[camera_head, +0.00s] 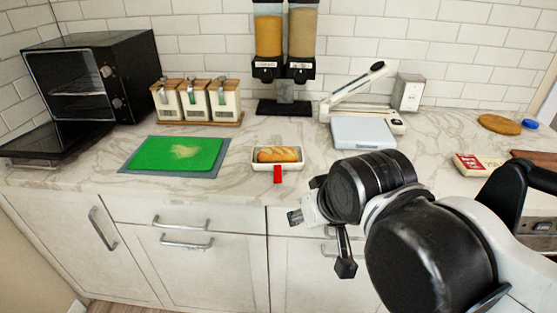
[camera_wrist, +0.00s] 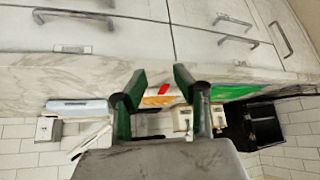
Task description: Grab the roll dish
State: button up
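The roll dish (camera_head: 260,165) is a small white rectangular dish near the counter's front edge, with a golden bread roll (camera_head: 278,154) in it. A red tab (camera_head: 277,174) shows at its front side. My gripper (camera_head: 320,236) is right of the dish and in front of the counter, not touching it. In the wrist view, which looks upside down, my gripper (camera_wrist: 158,82) has two green-lined fingers spread apart with nothing held. The orange roll (camera_wrist: 158,101) and the red tab (camera_wrist: 163,88) show between the fingers, farther off; the dish is partly hidden there.
A green cutting board (camera_head: 175,153) lies left of the dish. Behind are canisters (camera_head: 196,100), a dispenser (camera_head: 285,60) and a white scale-like item (camera_head: 362,132). A black toaster oven (camera_head: 95,80) stands far left. Drawers with handles (camera_head: 187,243) are below the counter edge.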

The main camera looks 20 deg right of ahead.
dwell(0.3)
jog(key=o, duration=1.8)
jog(key=shift+c, duration=0.2)
